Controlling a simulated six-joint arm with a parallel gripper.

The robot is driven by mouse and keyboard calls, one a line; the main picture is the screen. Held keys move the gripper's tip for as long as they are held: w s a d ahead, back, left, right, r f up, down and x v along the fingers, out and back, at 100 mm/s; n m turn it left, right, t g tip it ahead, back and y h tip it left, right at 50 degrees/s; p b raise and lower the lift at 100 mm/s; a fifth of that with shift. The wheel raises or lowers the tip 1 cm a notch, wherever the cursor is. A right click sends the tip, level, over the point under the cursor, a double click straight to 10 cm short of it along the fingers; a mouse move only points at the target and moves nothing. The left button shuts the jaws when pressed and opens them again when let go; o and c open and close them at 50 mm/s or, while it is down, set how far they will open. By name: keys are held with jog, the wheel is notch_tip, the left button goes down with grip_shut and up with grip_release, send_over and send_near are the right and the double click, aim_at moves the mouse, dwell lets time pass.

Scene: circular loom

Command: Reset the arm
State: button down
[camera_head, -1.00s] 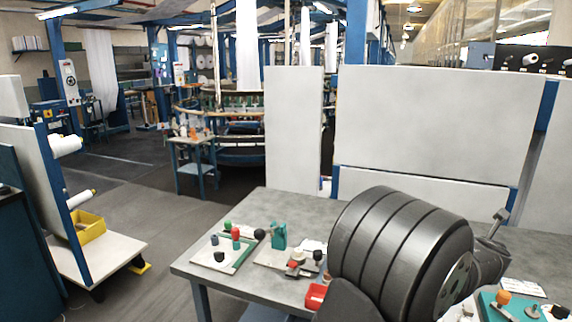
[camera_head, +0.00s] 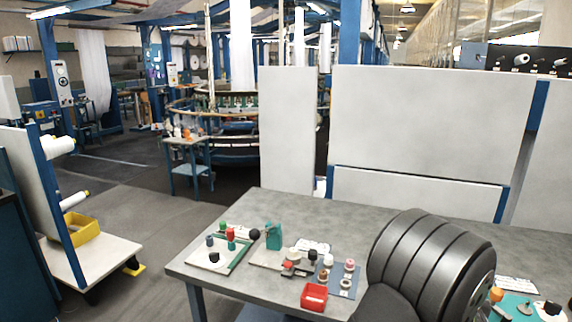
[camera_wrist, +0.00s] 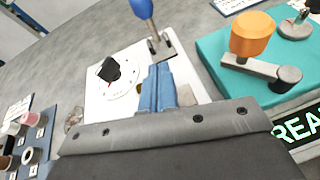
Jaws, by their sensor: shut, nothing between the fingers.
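My gripper (camera_wrist: 160,76) shows in the wrist view as two blue fingers close together beyond a wide grey plate. It is shut and empty, over the near part of a white dial panel (camera_wrist: 97,97). That panel has a black knob (camera_wrist: 110,68) and a blue-handled lever (camera_wrist: 143,10). How far the fingertips are from the panel I cannot tell. In the head view my dark ribbed arm fills the lower right, and the gripper is hidden.
The grey table (camera_head: 300,212) bears a board with several coloured knobs (camera_head: 218,262), a red bin (camera_head: 314,296) and a blue tray (camera_head: 345,288) with small parts. A teal panel (camera_wrist: 218,56) carries an orange knob (camera_wrist: 252,33). White partitions (camera_head: 425,120) stand behind the table.

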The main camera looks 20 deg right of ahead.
jog(key=v, duration=1)
jog(key=shift+a, duration=0.3)
